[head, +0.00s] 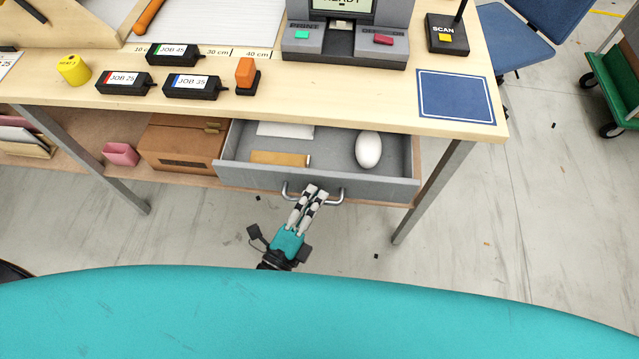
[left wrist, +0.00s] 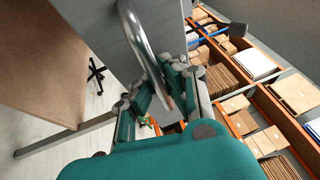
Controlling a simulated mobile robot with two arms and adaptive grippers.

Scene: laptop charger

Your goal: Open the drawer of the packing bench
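The packing bench (head: 400,116) has a grey drawer that stands partly pulled out, its front (head: 240,173) clear of the bench edge. Inside lie a white egg-shaped object (head: 368,149), a tan roll (head: 280,158) and a white flat item. The metal bar handle (head: 335,199) is on the drawer front; it also shows in the left wrist view (left wrist: 140,42). My left gripper (head: 316,190) is at the handle, its fingers close together with the bar between them; exact contact is partly hidden. My right gripper is not in view.
The bench top carries several black job-labelled items (head: 192,86), a grey printer unit (head: 345,45), a scanner (head: 447,34) and a blue mat (head: 455,96). A cardboard box (head: 180,146) sits on the lower shelf, left of the drawer. Floor before the drawer is mostly clear.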

